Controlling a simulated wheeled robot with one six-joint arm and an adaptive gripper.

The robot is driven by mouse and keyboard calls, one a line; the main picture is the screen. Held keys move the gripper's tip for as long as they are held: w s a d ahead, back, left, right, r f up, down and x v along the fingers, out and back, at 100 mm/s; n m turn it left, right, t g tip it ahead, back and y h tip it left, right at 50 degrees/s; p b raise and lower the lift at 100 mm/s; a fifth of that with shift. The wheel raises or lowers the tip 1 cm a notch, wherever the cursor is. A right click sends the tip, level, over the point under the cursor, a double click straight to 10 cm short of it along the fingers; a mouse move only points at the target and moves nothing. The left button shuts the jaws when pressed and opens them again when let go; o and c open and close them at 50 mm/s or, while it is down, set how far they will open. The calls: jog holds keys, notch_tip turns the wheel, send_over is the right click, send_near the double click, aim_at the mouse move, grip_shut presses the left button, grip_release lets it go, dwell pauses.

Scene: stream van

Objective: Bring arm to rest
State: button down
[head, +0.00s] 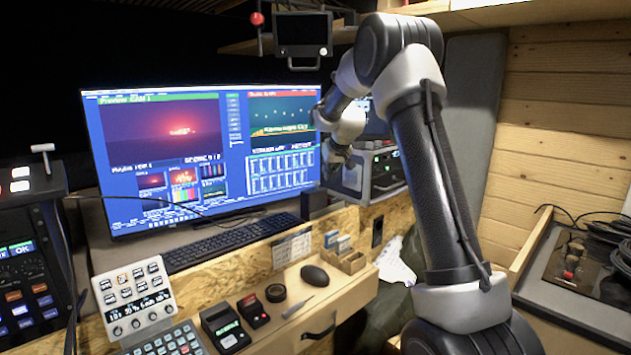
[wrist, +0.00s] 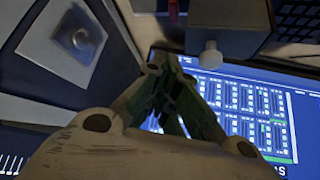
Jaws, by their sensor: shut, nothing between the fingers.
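My arm rises from the lower right of the head view, bends at the top and reaches back down towards the right edge of the large monitor (head: 165,180). My gripper (head: 338,160) is in front of the monitor's right edge, beside the grey equipment box (head: 350,181). It looks small and dark there. In the wrist view my gripper (wrist: 165,80) shows its fingers together, with nothing visible between them. The lit monitor screen (wrist: 245,105) lies behind the fingers. I cannot tell the exact gap between the gripper and the box.
A black keyboard (head: 225,238) lies before the monitor. A mouse (head: 314,275), tape roll (head: 276,292) and card readers (head: 225,328) sit on the wooden desk. A small screen (head: 302,35) hangs above. Coiled cables (head: 605,238) lie at right.

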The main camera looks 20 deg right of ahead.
jog(key=s+a+r+g, duration=0.1)
jog(key=s+a+r, duration=0.15)
jog(key=s, duration=0.65)
jog(key=s+a+r, duration=0.1)
jog(key=s+r, duration=0.3)
jog(key=s, duration=0.4)
jog(key=s+a+r+g, duration=0.15)
jog(key=s+r, duration=0.25)
jog(key=s, duration=0.5)
jog(key=s+a+f, duration=0.1)
jog(key=s+f, duration=0.2)
jog(key=s, duration=0.9)
jog(key=s+a+f, duration=0.1)
jog(key=s+f, duration=0.2)
jog(key=s, duration=1)
jog(key=shift+s+f+g, duration=0.15)
jog(key=shift+s+g, duration=0.15)
jog(key=shift+g, duration=0.15)
jog(key=shift+a, duration=0.1)
